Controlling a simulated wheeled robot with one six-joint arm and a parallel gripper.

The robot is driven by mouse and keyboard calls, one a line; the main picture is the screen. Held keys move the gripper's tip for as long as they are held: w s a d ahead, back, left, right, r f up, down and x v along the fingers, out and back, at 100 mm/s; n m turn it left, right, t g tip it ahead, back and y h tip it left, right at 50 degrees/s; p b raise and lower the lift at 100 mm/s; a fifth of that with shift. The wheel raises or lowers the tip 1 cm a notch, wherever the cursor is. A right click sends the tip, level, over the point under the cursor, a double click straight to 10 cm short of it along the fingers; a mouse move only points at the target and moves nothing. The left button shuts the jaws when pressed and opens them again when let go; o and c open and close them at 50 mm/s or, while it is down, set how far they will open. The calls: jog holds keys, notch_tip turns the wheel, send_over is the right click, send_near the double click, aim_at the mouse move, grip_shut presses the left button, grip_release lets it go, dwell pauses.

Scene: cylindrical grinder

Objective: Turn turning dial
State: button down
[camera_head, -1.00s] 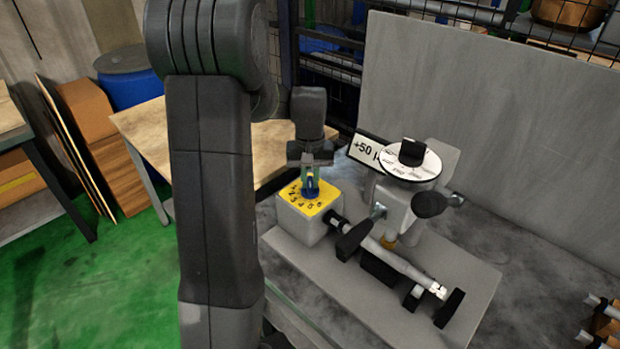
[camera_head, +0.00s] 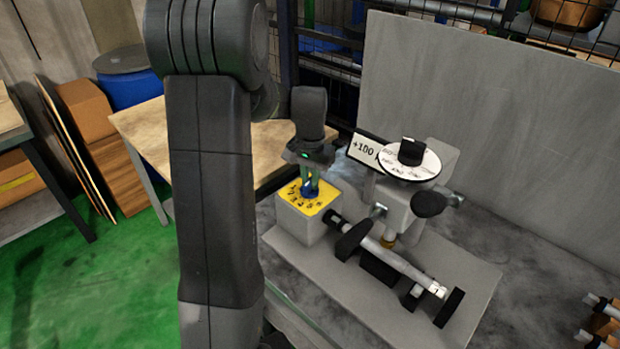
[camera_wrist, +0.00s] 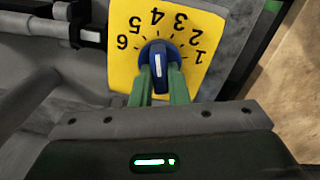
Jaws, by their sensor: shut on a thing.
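The turning dial is a blue knob (camera_wrist: 160,60) with a white line, on a yellow plate (camera_wrist: 183,20) numbered 1 to 6. In the head view the knob (camera_head: 309,192) sits on top of a grey box at the left of the grinder. My gripper (camera_head: 310,184) comes down on it from above. In the wrist view, the green fingers of my gripper (camera_wrist: 160,84) are shut on the knob, one on each side. The plate's numbers look upside down in the wrist view.
The grinder has a white scale disc (camera_head: 423,163) with a black knob and a sign (camera_head: 366,150) reading "+100". A horizontal shaft (camera_head: 400,262) lies right of the box. A grey panel (camera_head: 480,110) stands behind.

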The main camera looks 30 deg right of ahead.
aim_at(310, 180)
dwell(0.3)
jog(key=c, duration=1.4)
grip_release()
notch_tip(310, 180, up, 14)
jog(key=shift+b, duration=0.3)
jog(key=shift+f, duration=0.15)
notch_tip(310, 180, down, 14)
jog(key=shift+r+p, duration=0.1)
jog(key=shift+p, duration=0.2)
jog(key=shift+r, duration=0.15)
